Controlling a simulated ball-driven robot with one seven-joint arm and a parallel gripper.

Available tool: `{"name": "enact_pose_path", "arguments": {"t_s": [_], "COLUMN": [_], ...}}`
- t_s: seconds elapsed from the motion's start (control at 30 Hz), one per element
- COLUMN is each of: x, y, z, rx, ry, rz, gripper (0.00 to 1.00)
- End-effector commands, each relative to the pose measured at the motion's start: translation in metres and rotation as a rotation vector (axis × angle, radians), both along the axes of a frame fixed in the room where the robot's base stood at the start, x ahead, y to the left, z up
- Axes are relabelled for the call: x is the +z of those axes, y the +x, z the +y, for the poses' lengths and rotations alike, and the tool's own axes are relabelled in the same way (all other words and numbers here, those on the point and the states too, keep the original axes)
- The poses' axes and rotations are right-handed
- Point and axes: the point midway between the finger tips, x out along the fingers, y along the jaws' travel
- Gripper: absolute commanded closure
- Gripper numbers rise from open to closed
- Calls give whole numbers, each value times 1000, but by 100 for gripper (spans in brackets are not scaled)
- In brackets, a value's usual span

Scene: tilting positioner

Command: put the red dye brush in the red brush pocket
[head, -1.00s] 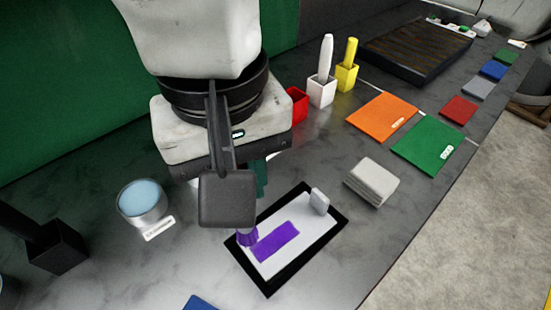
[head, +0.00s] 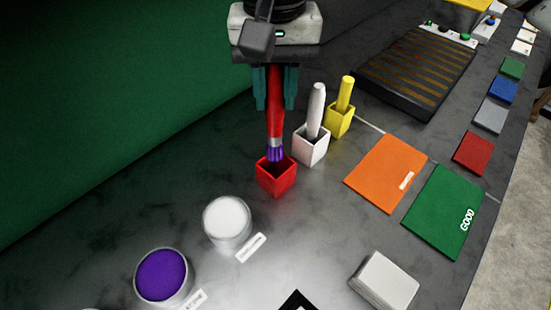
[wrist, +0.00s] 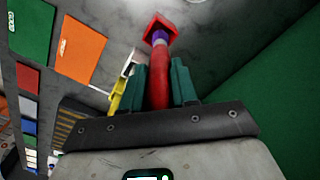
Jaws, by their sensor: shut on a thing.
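The red dye brush (head: 275,105) is upright between the two teal fingers of my gripper (head: 275,90), which is shut on its handle. Its purple-stained bristles (head: 275,152) point down at the mouth of the red brush pocket (head: 277,178). The bristle tip appears to be at or just above the opening; the exact depth is hard to tell. In the wrist view, the brush (wrist: 159,85) extends from my gripper (wrist: 160,82) toward the red pocket (wrist: 160,27), with the bristles overlapping its opening.
A white pocket (head: 311,146) with a white brush and a yellow pocket (head: 340,120) with a yellow brush stand close to the right. A white dye cup (head: 227,222) and a purple dye cup (head: 162,277) stand in front. A green wall (head: 110,110) is at left.

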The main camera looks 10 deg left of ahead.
Motion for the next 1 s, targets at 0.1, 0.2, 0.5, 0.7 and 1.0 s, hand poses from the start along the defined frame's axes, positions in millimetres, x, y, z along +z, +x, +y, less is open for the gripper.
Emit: {"name": "enact_pose_path", "arguments": {"t_s": [0.1,0.2,0.5,0.7,1.0], "x": [-10,-28,-63,-84,-100], "y": [3,2,2,2,2], "z": [-2,-2,-2,-1,-1], "rx": [-10,-9,-9,-9,-8], "ry": [0,-1,0,1,0], "rz": [2,4,1,3,-1], "gripper": [100,100,100,100,100]}}
